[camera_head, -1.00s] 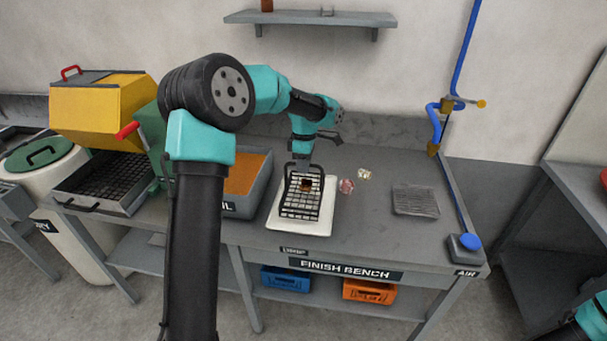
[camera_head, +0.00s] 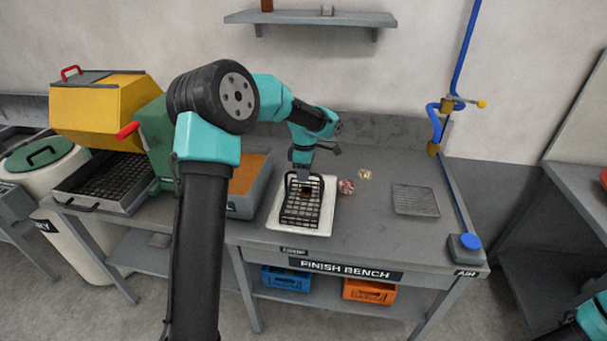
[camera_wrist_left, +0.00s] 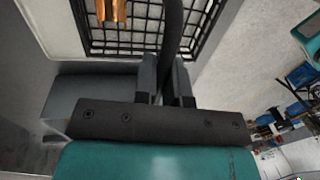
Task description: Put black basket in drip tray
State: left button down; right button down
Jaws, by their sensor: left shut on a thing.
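The black wire basket (camera_head: 301,212) is over the white drip tray (camera_head: 300,232) on the finish bench, within the tray's outline. I cannot tell whether it rests on the tray floor or hangs just above. My left gripper (camera_head: 303,187) is at the basket's far end. In the left wrist view, the fingers (camera_wrist_left: 167,78) are shut on the basket's black handle (camera_wrist_left: 173,30). The basket's mesh (camera_wrist_left: 135,38) and a copper-coloured piece inside (camera_wrist_left: 113,10) show there, with the white tray (camera_wrist_left: 45,25) beside it. My right gripper is out of view.
A grey bin with orange-brown contents (camera_head: 250,172) stands left of the tray. Small reddish (camera_head: 346,187) and pale (camera_head: 365,174) coils lie to its right. A wire rack (camera_head: 415,200) lies further right, with clear bench between. A blue pipe (camera_head: 465,50) rises behind.

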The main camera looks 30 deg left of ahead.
pick_arm(q)
jog(key=shift+f, duration=0.15)
jog(key=c, duration=1.2)
grip_release()
jog(key=r, duration=0.4)
jog(key=w+r, duration=0.1)
jog(key=r, duration=0.7)
jog(key=shift+w+a+r, duration=0.1)
jog(key=shift+w+a, duration=0.2)
jog(key=shift+w, duration=0.05)
